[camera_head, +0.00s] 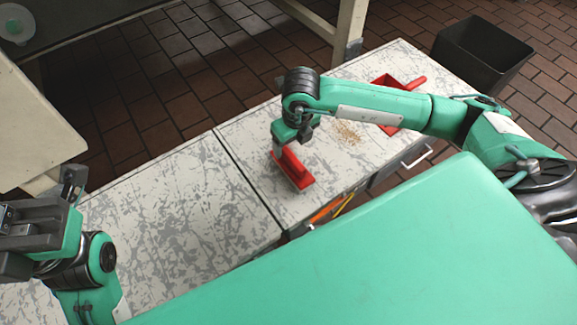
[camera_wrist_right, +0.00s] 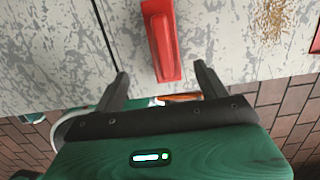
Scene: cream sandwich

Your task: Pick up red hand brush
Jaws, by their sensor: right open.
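The red hand brush (camera_head: 298,174) lies on the speckled grey-white counter (camera_head: 235,130), near its front edge. In the right wrist view the brush (camera_wrist_right: 160,35) points down the picture, its near end between the finger lines. My right gripper (camera_wrist_right: 161,72) is open and empty, with one finger on each side of the brush's near end. In the head view my right gripper (camera_head: 281,150) is over the brush's far end and partly hides it; I cannot tell if it touches. My left gripper (camera_head: 73,183) is at the left edge, away from the brush, its jaws unclear.
A red dustpan (camera_head: 388,80) lies farther right on the counter, partly behind my right arm. Brown crumbs (camera_head: 346,132) are scattered between it and the brush. A dark bin (camera_head: 480,55) stands on the brick floor. Orange and yellow items (camera_head: 330,208) show below the counter's front edge.

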